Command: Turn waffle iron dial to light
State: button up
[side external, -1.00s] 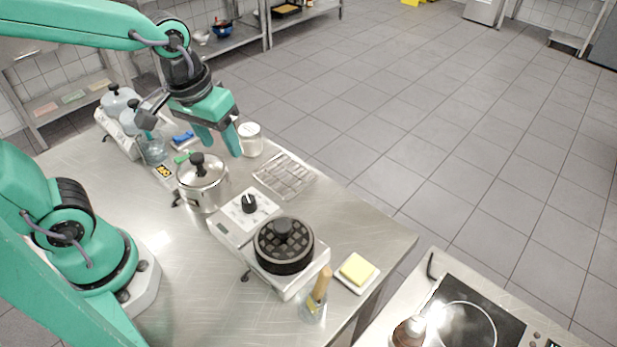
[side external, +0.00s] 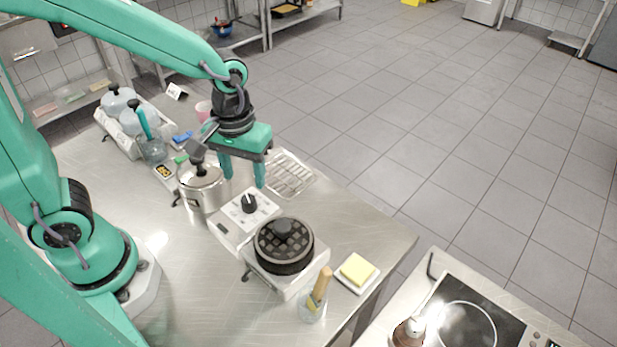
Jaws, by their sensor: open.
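The waffle iron (side external: 290,281) stands on the steel table, with a round dark grid plate (side external: 284,246) on top. Its black dial (side external: 249,203) sits on a pale control panel at the upper left end of the unit. The dial's markings are too small to read. My gripper (side external: 243,183) is open and points down, with its two green fingers just above and behind the dial in the picture. I cannot tell whether the fingers touch anything; they look empty and apart from the dial.
A steel pot (side external: 202,188) with a black knob stands close left of my gripper. A wire rack (side external: 290,175) lies to the right. A jar with a wooden-handled tool (side external: 317,292) and a yellow block on a dish (side external: 357,270) stand at the near right. The table's front left is clear.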

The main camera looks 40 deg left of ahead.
aim_at(248, 198)
jog(key=shift+f, duration=3.35)
jog(key=c, duration=1)
jog(key=shift+o, duration=0.2)
